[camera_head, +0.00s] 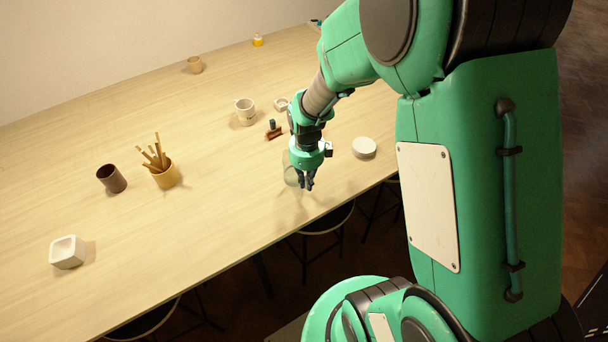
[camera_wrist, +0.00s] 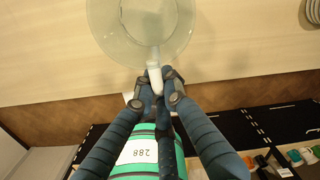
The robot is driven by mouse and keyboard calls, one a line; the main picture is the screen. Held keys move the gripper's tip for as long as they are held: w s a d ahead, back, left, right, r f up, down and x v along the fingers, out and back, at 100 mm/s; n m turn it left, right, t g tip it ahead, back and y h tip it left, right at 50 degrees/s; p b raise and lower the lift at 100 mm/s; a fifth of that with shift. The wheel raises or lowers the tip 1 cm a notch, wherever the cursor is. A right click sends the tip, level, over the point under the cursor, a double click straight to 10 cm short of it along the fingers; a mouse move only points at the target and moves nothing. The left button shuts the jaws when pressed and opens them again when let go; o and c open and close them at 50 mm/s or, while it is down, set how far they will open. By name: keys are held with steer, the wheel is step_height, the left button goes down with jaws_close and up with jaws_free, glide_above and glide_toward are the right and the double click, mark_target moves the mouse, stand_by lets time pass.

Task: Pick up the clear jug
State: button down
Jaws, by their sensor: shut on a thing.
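The clear jug (camera_head: 289,172) is see-through and faint in the head view, close to the table's near edge and partly behind my gripper (camera_head: 308,184). In the wrist view the jug (camera_wrist: 107,35) shows from above as a round, pale glass shape, cut off by the top edge. Its whitish handle (camera_wrist: 154,76) points down towards me. My gripper (camera_wrist: 156,92) is shut on this handle, with a fingertip on each side. I cannot tell whether the jug's base touches the table.
The wooden table (camera_head: 215,210) has a white round lidded dish (camera_head: 364,148) right of my gripper. Behind are a brown brush-like object (camera_head: 273,133), a white mug (camera_head: 245,111) and a small white dish (camera_head: 281,104). A yellow pot with sticks (camera_head: 165,176), dark cup (camera_head: 111,179) and square white bowl (camera_head: 67,252) stand left.

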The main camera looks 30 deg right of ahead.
steer(key=s+a, duration=0.2)
steer(key=s, duration=0.6)
steer(key=shift+s+a+r, duration=0.15)
steer(key=shift+s+r, duration=0.25)
steer(key=shift+s, duration=0.15)
stand_by(0.4)
stand_by(0.4)
